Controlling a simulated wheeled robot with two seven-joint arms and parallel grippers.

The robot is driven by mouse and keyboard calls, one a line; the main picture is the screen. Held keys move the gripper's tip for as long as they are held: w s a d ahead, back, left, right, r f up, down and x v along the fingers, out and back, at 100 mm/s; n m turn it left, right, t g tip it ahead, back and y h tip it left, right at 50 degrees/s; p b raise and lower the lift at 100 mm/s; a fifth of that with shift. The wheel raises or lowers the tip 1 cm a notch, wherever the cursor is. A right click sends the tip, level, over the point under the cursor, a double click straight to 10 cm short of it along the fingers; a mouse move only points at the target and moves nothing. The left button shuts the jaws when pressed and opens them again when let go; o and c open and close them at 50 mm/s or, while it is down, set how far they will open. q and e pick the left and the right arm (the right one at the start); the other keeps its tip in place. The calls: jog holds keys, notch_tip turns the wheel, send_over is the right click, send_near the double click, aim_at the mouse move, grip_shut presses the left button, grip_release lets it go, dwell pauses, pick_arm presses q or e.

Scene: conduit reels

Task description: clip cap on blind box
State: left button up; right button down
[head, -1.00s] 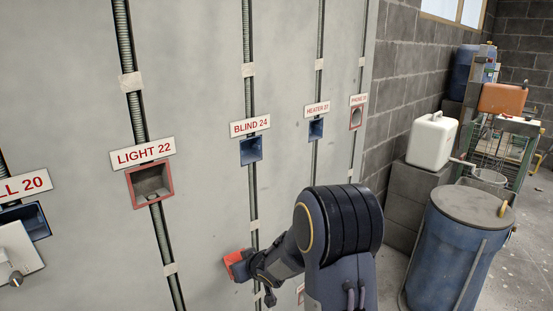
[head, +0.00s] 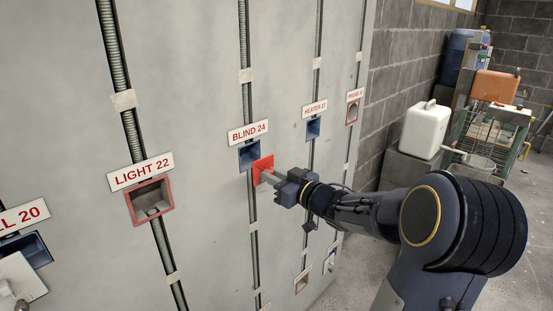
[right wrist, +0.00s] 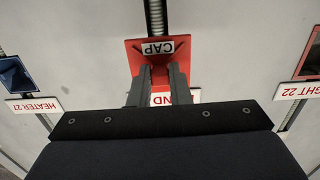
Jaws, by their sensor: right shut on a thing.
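The blue blind box (head: 250,152) is set in the wall under the sign BLIND 24 (head: 248,132), on a vertical conduit. My right gripper (head: 270,175) is shut on a red square cap (head: 263,166), just in front of and slightly below right of the box in the head view. The cap covers the box's lower right part there. In the right wrist view the cap (right wrist: 133,52) shows a white CAP label between the fingers (right wrist: 160,75), and hides part of the BLIND sign. I cannot tell whether the cap touches the box. My left gripper is not in view.
Neighbouring boxes are the red-framed light box (head: 150,200) at left and the blue heater box (head: 313,128) at right. A white jerrycan (head: 426,128) and a shelf with an orange container (head: 495,86) stand at the far right.

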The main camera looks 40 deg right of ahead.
aim_at(265, 164)
jog(key=shift+s+d+r, duration=0.1)
jog(key=shift+s+r, duration=0.05)
jog(key=shift+r, duration=0.35)
jog(key=shift+s+d+r, duration=0.1)
jog(key=shift+r, duration=0.4)
jog(key=shift+w+a+b, duration=0.2)
jog(key=shift+w+b, duration=0.2)
jog(key=shift+w, duration=1.45)
jog(key=shift+w+a, duration=0.1)
jog(key=shift+w, duration=0.8)
jog(key=c, duration=1.4)
grip_release()
jog(key=shift+w, duration=0.2)
jog(key=shift+o, duration=0.6)
jog(key=shift+o, duration=0.4)
jog(key=shift+s, duration=0.1)
